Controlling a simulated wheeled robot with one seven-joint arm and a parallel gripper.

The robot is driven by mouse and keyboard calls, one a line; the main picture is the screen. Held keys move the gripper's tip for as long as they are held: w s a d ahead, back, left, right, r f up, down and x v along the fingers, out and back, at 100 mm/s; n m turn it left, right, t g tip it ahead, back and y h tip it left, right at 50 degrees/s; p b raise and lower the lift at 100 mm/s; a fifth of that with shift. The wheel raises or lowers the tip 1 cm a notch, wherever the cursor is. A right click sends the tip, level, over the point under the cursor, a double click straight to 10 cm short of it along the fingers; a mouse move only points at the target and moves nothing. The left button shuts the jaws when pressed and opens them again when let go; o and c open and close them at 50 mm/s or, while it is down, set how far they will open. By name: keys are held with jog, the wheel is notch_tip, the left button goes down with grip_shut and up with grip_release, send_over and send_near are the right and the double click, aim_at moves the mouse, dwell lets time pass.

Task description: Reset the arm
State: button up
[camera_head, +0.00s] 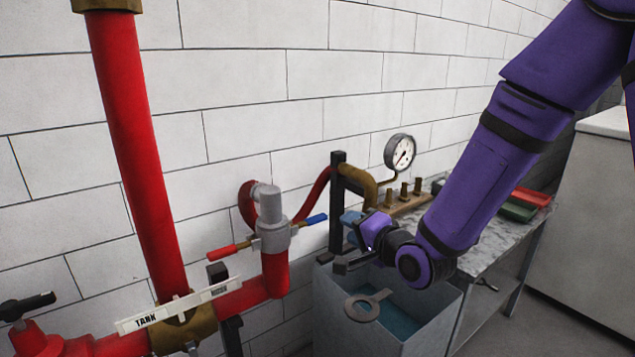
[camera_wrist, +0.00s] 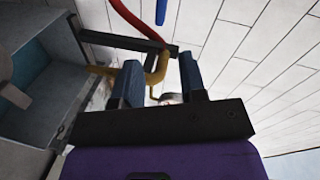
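My gripper (camera_head: 352,250) is at the end of my purple arm, which reaches in from the upper right in the head view. It is above the back left part of an open grey tank (camera_head: 443,325) and close to the black post (camera_head: 338,190). In the wrist view my gripper (camera_wrist: 161,80) shows two dark blue fingers standing apart, with nothing held between them. The brass pipe and part of the gauge show behind that gap. Whether the gripper touches the post or the tank rim cannot be told.
Red pipes (camera_head: 137,150) with a red and blue handled valve (camera_head: 272,235) run along the white tiled wall at left. A pressure gauge (camera_head: 400,151) stands behind the arm. A metal table (camera_head: 500,240) holds red and green trays. Floor shows at lower right.

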jog(key=s+d+r+n+g+h, duration=0.45)
jog(key=s+d+r+h, duration=0.25)
jog(key=d+r, duration=0.45)
jog(key=s+d+r+n+g, duration=0.1)
jog(key=s+d, duration=0.2)
jog(key=s, duration=0.3)
jog(key=s+d+r+n+g+h, duration=0.1)
jog(key=s+d, duration=0.2)
jog(key=s, duration=0.4)
jog(key=s+d+r+n+g, duration=0.1)
jog(key=s+d+n+g, duration=0.1)
jog(key=s+d, duration=0.2)
jog(key=s, duration=0.3)
jog(key=shift+s+r, duration=0.2)
jog(key=shift+r, duration=0.1)
